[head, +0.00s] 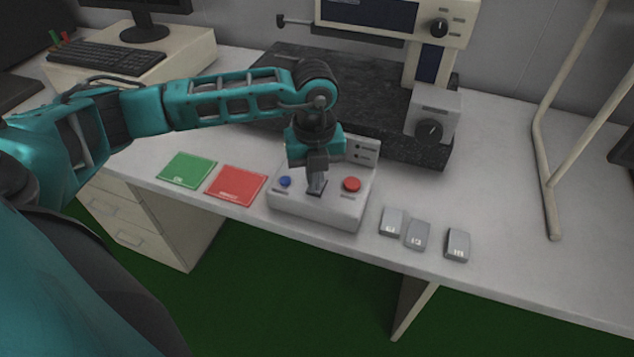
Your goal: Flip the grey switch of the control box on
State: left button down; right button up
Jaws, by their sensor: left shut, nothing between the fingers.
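The control box (338,212) is a light grey box near the front edge of the table. It has a blue button (285,181) on its left, a red button (352,184) on its right and a taller panel with small black details at the back. My left gripper (316,188) is shut and empty, pointing down over the middle of the box between the two buttons. The grey switch is at or behind the fingertips, largely hidden, so I cannot tell its position or whether the fingers touch it. My right gripper is not in view.
A green card (187,170) and a red card (236,185) lie left of the box. Several small grey blocks (418,234) lie to its right. A dark stone slab (385,135) with a measuring machine (455,22) stands behind. The table's right part (500,190) is mostly clear.

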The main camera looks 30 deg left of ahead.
pick_arm(q)
jog(key=shift+f, duration=0.2)
jog(key=shift+r+p, duration=2.6)
jog(key=shift+r, duration=0.95)
jog(key=shift+d, duration=0.1)
